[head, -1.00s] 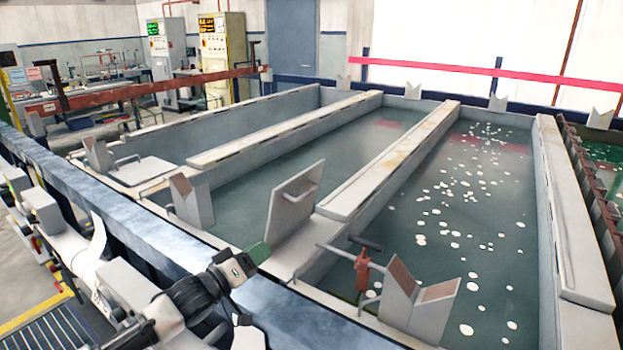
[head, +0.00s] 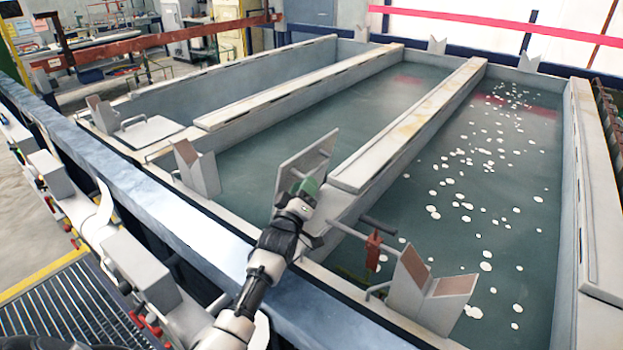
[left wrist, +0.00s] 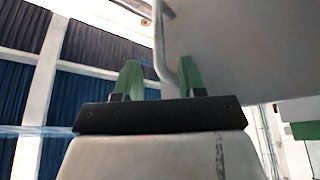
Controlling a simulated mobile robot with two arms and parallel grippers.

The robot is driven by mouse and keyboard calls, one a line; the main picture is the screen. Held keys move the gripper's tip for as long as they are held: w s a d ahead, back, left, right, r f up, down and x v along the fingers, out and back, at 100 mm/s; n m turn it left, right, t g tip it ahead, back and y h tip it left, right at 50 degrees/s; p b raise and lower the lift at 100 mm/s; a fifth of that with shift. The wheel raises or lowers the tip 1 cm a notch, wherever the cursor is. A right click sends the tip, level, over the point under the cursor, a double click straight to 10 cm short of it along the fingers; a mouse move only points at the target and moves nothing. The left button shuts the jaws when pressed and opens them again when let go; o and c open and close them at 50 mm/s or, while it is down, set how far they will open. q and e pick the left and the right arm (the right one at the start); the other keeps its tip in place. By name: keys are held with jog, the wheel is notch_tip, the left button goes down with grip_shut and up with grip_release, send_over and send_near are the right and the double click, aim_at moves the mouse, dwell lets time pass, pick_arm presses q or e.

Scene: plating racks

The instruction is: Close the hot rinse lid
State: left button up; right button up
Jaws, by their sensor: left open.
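A grey lid (head: 318,152) stands raised and tilted at the near end of the middle tank in the head view. My left gripper (head: 307,187) is at its lower part, partly covering it. In the left wrist view the lid (left wrist: 245,50) fills the upper right, and its bent metal handle (left wrist: 160,48) passes down between the green fingers of my left gripper (left wrist: 160,80). The fingers are apart, and I cannot tell whether either touches the handle. My right gripper is not in view.
A flat lid with a handle (head: 150,132) lies at the left tank's near end. Grey V-shaped supports (head: 196,168) stand along the near rim, one (head: 425,290) right of my arm. A red fitting on a bar (head: 373,250) is close on the right. A blue-grey rail (head: 190,225) runs in front.

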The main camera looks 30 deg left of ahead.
aim_at(310, 173)
pick_arm(q)
jog(key=b+x, duration=0.1)
jog(key=x, duration=0.3)
jog(key=shift+f+b, duration=0.15)
jog(key=shift+b, duration=0.15)
jog(key=shift+w+r, duration=0.3)
jog(key=shift+w, duration=0.1)
jog(key=shift+a, duration=0.15)
grip_shut()
